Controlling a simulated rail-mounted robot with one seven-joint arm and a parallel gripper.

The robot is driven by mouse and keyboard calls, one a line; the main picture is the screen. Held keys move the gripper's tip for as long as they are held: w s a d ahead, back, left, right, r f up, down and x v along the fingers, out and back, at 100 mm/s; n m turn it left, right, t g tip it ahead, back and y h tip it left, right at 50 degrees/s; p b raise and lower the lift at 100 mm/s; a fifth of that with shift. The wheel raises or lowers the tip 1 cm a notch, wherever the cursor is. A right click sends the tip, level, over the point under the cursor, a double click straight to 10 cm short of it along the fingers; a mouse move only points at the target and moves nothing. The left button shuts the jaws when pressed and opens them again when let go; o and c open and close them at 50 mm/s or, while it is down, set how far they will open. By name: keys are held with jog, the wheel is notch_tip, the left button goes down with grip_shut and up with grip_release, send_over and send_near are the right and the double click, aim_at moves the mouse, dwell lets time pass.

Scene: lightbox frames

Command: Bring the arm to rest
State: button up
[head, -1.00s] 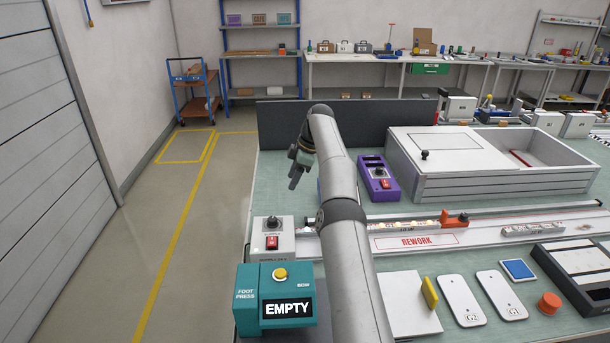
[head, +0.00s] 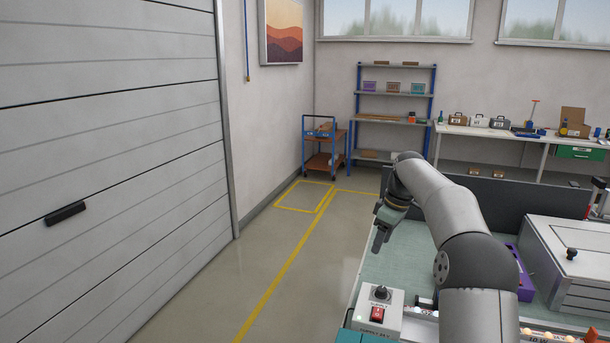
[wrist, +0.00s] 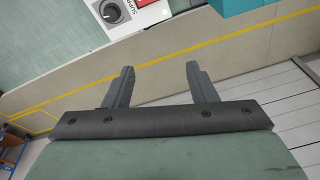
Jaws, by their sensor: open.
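My gripper (head: 381,238) hangs at the left edge of the green bench (head: 400,262), above the surface, with its fingers pointing down. In the wrist view my gripper (wrist: 158,82) shows two dark fingers set well apart with nothing between them. Beyond the fingertips lie the floor and the bench edge. My arm reaches in from the lower right of the head view and bends down at the far end.
A grey control box (head: 378,314) with a black knob and red switch stands at the bench's near left corner. A purple box (head: 524,278) and a white lidded case (head: 570,258) sit to the right. A dark panel (head: 500,196) borders the bench's back. Left floor is clear.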

jog(key=s+a+m+h+b, duration=0.1)
jog(key=s+a+m, duration=0.15)
jog(key=s, duration=0.65)
jog(key=s+a+m+h, duration=0.1)
jog(key=s+a+m, duration=0.15)
jog(key=s, duration=0.65)
jog(key=s+f+m+b, duration=0.1)
jog(key=s+f+m, duration=0.2)
jog(key=s, duration=0.9)
jog(key=s+a+f+m, duration=0.1)
jog(key=s+f+m, duration=0.2)
jog(key=s+f, duration=0.4)
jog(key=s, duration=0.6)
jog(key=shift+b, duration=0.4)
